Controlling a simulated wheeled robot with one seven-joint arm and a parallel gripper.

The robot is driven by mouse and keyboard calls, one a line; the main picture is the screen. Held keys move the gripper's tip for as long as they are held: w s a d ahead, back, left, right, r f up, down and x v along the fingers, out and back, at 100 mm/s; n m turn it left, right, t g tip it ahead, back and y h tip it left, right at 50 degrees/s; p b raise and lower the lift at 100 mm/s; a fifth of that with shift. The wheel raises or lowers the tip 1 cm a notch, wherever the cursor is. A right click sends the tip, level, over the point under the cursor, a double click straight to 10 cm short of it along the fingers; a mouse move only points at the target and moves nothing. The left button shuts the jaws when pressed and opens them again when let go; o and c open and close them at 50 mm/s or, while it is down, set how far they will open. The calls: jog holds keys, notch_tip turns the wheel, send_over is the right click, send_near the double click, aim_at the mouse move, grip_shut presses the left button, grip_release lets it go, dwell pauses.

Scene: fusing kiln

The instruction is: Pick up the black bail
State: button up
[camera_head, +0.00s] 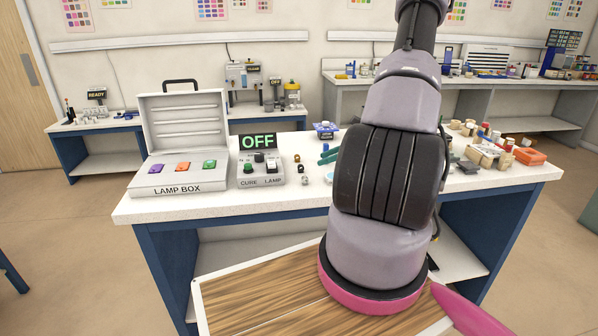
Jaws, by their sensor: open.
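Several tiny metal-looking pieces (304,178) stand on the white worktop just right of the lamp control box. They look dark, brassy and pale. They are too small for me to tell which, if any, is the black bail. My gripper's fingertips are hidden behind the arm or outside the picture. I see nothing held.
The open lamp box (181,178) and the control box (261,172) reading OFF stand on the worktop (215,207) at left. A blue tray (325,131) is behind. Clutter and an orange box (530,156) fill the right. A wood-grained board (265,300) lies low in front.

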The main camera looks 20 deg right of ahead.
aim_at(301, 169)
jog(key=x, duration=0.4)
jog(key=shift+w+a+f, duration=0.1)
jog(key=shift+a, duration=0.1)
jog(key=shift+w+d+x, duration=0.15)
jog(key=shift+x, duration=1.15)
jog(key=shift+w+d+x, duration=0.1)
jog(key=shift+x, duration=1.2)
jog(key=shift+f, duration=0.1)
grip_shut()
